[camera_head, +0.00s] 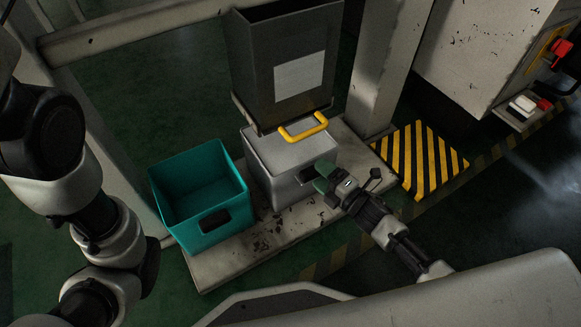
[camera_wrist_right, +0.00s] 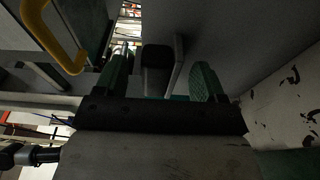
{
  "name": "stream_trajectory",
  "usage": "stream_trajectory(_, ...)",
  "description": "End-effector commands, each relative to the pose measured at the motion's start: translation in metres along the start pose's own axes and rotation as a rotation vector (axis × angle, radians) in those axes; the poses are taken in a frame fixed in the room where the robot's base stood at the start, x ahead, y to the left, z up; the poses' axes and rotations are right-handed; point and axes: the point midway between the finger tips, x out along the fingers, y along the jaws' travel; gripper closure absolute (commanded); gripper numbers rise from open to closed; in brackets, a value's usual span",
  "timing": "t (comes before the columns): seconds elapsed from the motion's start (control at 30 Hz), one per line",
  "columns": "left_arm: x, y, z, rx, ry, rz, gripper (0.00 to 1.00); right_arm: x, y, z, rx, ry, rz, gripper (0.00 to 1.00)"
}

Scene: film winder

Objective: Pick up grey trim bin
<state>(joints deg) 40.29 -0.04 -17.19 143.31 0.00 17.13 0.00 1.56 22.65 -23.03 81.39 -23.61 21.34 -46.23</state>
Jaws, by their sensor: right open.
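The grey trim bin (camera_head: 272,170) stands on a worn pale platform (camera_head: 225,262), below a dark upright box with a pale label. My right gripper (camera_head: 322,178) is open at the bin's front right side, its green fingertips close to the dark hand slot. In the right wrist view, the green fingertips (camera_wrist_right: 163,80) are spread apart. A dark slot (camera_wrist_right: 157,62) and grey panels show between and beyond them. I cannot tell whether they touch the bin. My left arm shows at the left of the head view, but its gripper does not.
A teal bin (camera_head: 195,182) stands open and empty beside the grey bin. The dark box (camera_head: 262,75) with a yellow handle (camera_head: 303,127) hangs over the grey bin's back. A post (camera_head: 385,65) and a striped floor plate (camera_head: 420,160) are at the right.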

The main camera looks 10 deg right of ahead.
Motion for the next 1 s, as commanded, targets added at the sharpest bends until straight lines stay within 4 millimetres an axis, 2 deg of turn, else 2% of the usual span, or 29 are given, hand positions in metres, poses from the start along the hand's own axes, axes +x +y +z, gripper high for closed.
stream_trajectory(0.1, -0.0069, 0.0013, -0.0018, 0.0, -0.002, 0.0, 1.0, 0.0095, -0.0015, 0.0001, 0.0, 0.0, 0.001, 0.3)
stream_trajectory(0.33, -0.0058, 0.0011, -0.0012, 0.0, -0.002, 0.0, 1.0, 0.0105, 0.0001, 0.0, 0.001, -0.001, -0.001, 0.3)
stream_trajectory(0.8, -0.0058, 0.0013, -0.0014, 0.0, -0.001, 0.001, 1.0, 0.0102, -0.0001, 0.0, 0.001, -0.001, -0.001, 1.0)
stream_trajectory(1.0, -0.0057, 0.0013, -0.0013, 0.0, -0.001, 0.001, 1.0, 0.0109, 0.0019, 0.0, 0.0, 0.001, 0.004, 1.0)
